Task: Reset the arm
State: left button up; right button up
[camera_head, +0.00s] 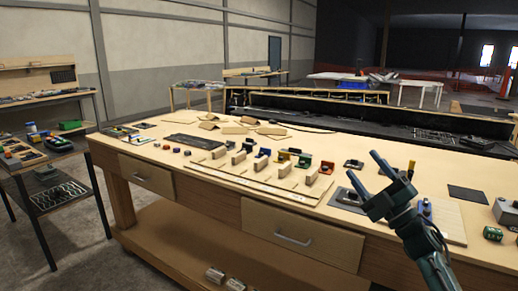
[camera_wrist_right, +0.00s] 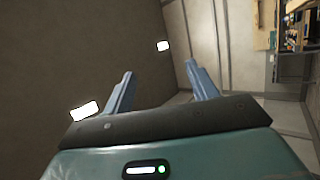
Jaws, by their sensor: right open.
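My right gripper (camera_head: 366,176) is raised above the right front part of the wooden workbench in the head view. Its two bluish fingers are spread apart with nothing between them. In the right wrist view the same gripper (camera_wrist_right: 158,82) shows both fingers apart and empty, facing a plain wall and floor. My right arm comes up from the lower right and hides part of the bench front and a board with parts behind it. My left gripper is not in the head view.
The wooden workbench (camera_head: 105,147) holds a row of wooden blocks (camera_head: 240,157), small coloured parts, a grey flat panel (camera_head: 193,142) and a dark square plate (camera_head: 467,193). A grey box (camera_head: 507,212) stands at the right. A side table (camera_head: 52,186) is at left.

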jog(key=w+d+f+m+g+h, duration=0.1)
jog(key=w+d+f+m+h, duration=0.2)
jog(key=d+f+m+h, duration=0.45)
jog(key=w+d+f+m+g+h, duration=0.2)
jog(key=w+d+f+m+h, duration=0.15)
jog(key=m+h, duration=0.7)
jog(key=s+a+f+g+y, duration=0.25)
jog(key=s+a+f, duration=0.55)
jog(key=s+f, duration=0.5)
jog(key=s+a+f+g+y, duration=0.25)
jog(key=s+a+f, duration=0.55)
jog(key=s+f, duration=0.45)
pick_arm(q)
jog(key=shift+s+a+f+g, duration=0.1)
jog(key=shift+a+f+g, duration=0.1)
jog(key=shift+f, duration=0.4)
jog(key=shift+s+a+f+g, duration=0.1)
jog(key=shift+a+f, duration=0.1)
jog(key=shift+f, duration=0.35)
pick_arm(e)
jog(key=s+a+f+g+y, duration=0.1)
jog(key=s+a, duration=0.1)
jog(key=s, duration=0.5)
jog(key=s+a+f+y, duration=0.1)
jog(key=s+a, duration=0.2)
jog(key=s, duration=0.4)
jog(key=shift+s+a+m+g, duration=0.2)
jog(key=shift+s+m+g, duration=0.15)
jog(key=shift+m+g, duration=0.05)
